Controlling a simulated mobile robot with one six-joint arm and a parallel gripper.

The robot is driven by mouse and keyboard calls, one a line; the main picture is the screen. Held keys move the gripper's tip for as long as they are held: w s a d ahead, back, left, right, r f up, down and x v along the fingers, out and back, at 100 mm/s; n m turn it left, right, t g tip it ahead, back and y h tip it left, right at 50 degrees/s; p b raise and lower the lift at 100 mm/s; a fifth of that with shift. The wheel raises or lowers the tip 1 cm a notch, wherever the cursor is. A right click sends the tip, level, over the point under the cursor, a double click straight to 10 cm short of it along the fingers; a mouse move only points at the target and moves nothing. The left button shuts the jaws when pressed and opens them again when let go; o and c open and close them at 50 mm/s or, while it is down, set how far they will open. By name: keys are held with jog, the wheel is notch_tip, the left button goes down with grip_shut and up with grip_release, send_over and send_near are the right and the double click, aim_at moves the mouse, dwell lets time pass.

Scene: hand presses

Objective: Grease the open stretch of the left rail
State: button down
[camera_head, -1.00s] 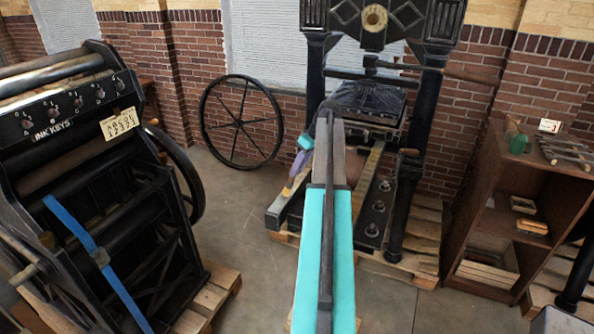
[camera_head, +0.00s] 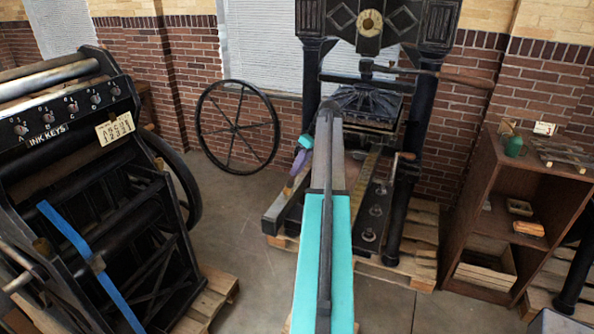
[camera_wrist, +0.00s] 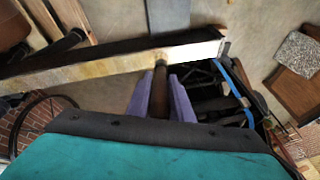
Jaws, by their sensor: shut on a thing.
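My gripper (camera_wrist: 161,90) has purple fingers shut on a dark brown handle, which looks like a brush. Its pale tip (camera_wrist: 160,57) meets or hovers just over the left rail (camera_wrist: 195,52); contact is hard to confirm. The rail looks yellowish along the left of the wrist view and paler towards its squared end at right. In the head view my gripper (camera_head: 299,160) is at the left of the black hand press (camera_head: 420,110), above the front part of the left rail (camera_head: 276,207). My teal arm hides the rail's far part and the middle of the press.
A black machine labelled INK KEYS (camera_head: 75,115) stands left. A spoked wheel (camera_head: 237,127) leans on the brick wall. A wooden shelf (camera_head: 480,240) with small items stands right. Pallet wood (camera_head: 420,240) lies under the press. The floor between machine and press is clear.

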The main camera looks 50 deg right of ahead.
dwell(0.3)
jog(key=shift+w+d, duration=0.25)
jog(key=shift+d, duration=0.6)
jog(key=shift+w+d, duration=0.2)
jog(key=shift+d, duration=0.65)
jog(key=shift+w+d+f+b, duration=0.1)
jog(key=shift+w+d+b, duration=0.1)
jog(key=shift+d, duration=0.65)
jog(key=shift+w+d+b, duration=0.15)
jog(key=shift+w+d, duration=0.05)
jog(key=shift+d, duration=0.65)
jog(key=shift+a, duration=0.1)
jog(key=shift+s+a, duration=0.25)
jog(key=shift+a, duration=0.6)
jog(key=shift+s+a, duration=0.2)
jog(key=shift+a, duration=0.6)
